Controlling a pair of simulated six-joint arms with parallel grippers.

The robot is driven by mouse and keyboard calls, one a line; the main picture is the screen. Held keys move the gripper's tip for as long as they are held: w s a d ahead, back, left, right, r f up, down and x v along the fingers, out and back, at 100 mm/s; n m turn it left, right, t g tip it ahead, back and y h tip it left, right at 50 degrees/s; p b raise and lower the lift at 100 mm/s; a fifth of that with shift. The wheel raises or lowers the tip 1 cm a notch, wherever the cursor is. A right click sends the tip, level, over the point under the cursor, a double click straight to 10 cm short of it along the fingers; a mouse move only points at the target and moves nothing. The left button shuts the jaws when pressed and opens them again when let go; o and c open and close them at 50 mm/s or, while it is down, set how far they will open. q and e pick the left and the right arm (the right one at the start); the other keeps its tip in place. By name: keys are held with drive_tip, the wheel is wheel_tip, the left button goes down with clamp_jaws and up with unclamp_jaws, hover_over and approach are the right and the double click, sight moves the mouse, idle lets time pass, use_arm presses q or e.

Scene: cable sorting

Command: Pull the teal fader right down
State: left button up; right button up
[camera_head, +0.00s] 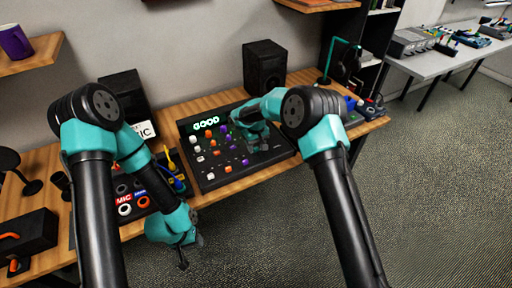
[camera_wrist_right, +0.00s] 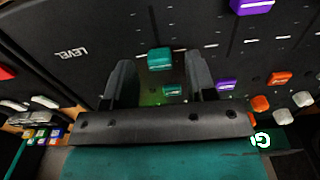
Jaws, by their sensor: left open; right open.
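The dark fader panel (camera_head: 208,178) lies on the wooden table with its caps in rows. In the right wrist view, two teal fader caps show: one (camera_wrist_right: 160,58) sits between my right gripper's fingertips, and another (camera_wrist_right: 172,89) is closer to the palm. My right gripper (camera_wrist_right: 160,75) is open, with one finger on each side of the teal caps and visible gaps beside them. In the head view, my right gripper (camera_head: 264,146) is over the panel's right part and hides the caps there. My left gripper (camera_head: 183,262) is open and empty in front of the table's edge.
Purple (camera_wrist_right: 226,84) and orange (camera_wrist_right: 280,78) caps sit right of my right gripper. The lit "GOOD" sign (camera_head: 206,123) is at the panel's top. A black speaker (camera_head: 264,66) stands behind, and a box with ring-shaped parts (camera_head: 125,210) is left of the panel.

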drive_tip(key=shift+f, duration=0.65)
